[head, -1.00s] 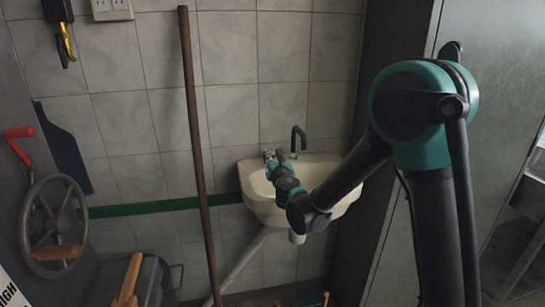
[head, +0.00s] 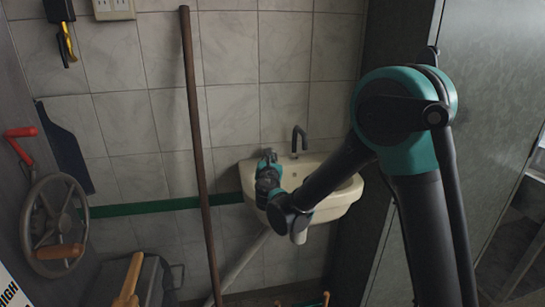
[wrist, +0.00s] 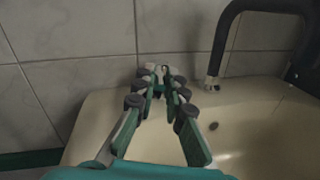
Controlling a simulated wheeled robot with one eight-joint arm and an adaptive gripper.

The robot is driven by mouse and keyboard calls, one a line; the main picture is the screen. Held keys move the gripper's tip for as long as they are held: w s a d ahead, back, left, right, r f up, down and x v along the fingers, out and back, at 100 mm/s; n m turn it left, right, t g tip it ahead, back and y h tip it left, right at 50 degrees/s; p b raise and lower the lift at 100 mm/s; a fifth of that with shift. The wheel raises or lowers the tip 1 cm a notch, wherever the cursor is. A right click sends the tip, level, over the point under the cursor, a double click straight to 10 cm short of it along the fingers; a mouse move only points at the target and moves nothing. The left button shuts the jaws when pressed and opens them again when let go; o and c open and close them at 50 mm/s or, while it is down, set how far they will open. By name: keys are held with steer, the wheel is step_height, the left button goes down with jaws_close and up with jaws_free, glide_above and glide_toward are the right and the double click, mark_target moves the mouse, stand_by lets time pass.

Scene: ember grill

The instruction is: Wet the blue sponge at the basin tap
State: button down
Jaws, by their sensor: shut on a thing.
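The cream basin (head: 335,205) is fixed to the tiled wall, and it fills much of the wrist view (wrist: 260,125). The dark curved tap (head: 298,138) rises at its back rim; its spout (wrist: 220,50) hangs to the right of my fingers in the wrist view. My gripper (head: 267,156) is over the basin's back left part. In the wrist view its fingertips (wrist: 158,74) are closed together on something small and greyish, mostly hidden by the fingers; I cannot tell what it is. I see no blue sponge in any view. No stream of water is discernible.
A brown pole (head: 198,150) stands upright left of the basin. A handwheel (head: 55,222) and a grey bin (head: 145,280) are at the lower left. A dark cabinet (head: 490,100) stands on the right. A drain hole (wrist: 213,127) shows in the basin.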

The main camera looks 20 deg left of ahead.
steer(key=shift+s+a+m+h, duration=0.1)
steer(key=shift+a+m+h, duration=0.25)
steer(key=shift+m+h, duration=0.25)
steer(key=c, duration=1.6)
jaws_free()
steer(key=v, duration=1.2)
steer(key=shift+a+f, duration=0.1)
steer(key=shift+f, duration=0.1)
